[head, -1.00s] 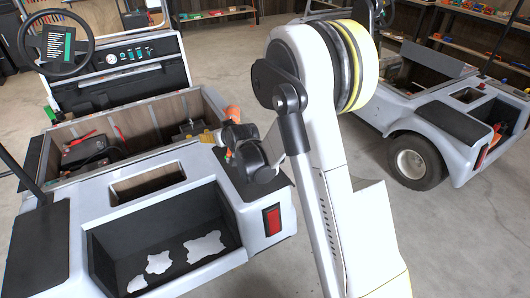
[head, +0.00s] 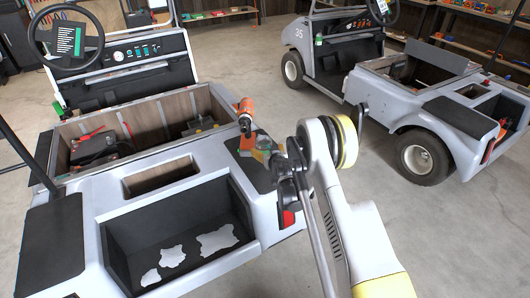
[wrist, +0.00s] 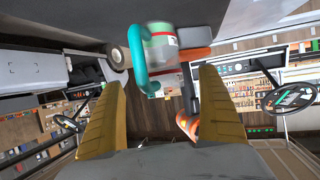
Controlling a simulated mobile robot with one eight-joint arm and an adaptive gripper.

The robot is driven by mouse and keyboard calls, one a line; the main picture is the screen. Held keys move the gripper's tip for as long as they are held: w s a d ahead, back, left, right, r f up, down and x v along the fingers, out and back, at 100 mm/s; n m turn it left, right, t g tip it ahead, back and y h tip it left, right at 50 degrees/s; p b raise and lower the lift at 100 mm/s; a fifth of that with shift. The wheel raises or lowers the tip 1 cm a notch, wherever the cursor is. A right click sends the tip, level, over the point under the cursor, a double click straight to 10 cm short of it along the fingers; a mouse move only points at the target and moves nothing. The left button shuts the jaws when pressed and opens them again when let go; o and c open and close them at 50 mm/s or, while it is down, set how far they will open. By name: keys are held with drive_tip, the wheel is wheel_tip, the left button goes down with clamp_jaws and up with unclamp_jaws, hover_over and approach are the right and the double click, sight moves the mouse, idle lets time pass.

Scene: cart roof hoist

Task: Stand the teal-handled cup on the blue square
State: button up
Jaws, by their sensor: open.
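The cup (wrist: 163,52) shows in the wrist view as a pale, greenish body with a thick teal handle (wrist: 138,62) on its left. My gripper (wrist: 161,78) is open, with its two yellow-brown fingers spread on either side below the cup. The cup appears just beyond or between the fingertips; I cannot tell whether they touch it. In the head view my gripper (head: 264,152) is over the near cart's right rear corner, and the cup cannot be made out clearly there. I cannot make out a blue square in either view.
An orange block (head: 247,146) and an orange-and-black tool (head: 245,112) are beside my gripper on the near cart (head: 205,190). The cart's open bed holds a dark battery-like box (head: 92,147). A second cart (head: 445,120) stands at right. Open floor lies between the carts.

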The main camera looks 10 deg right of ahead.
sight(264, 141)
drive_tip(key=b+x, duration=0.2)
drive_tip(key=x, duration=0.3)
drive_tip(key=shift+r, duration=0.2)
drive_tip(key=shift+r, duration=0.1)
drive_tip(key=c, duration=1.4)
drive_tip(key=shift+r+p, duration=1.1)
drive_tip(key=shift+r, duration=1)
drive_tip(key=shift+c, duration=0.2)
drive_tip(key=s+d+r+p, duration=0.2)
drive_tip(key=d+r+p, duration=0.2)
drive_tip(key=d+r, duration=0.3)
drive_tip(key=d, duration=0.4)
drive_tip(key=shift+s, duration=0.3)
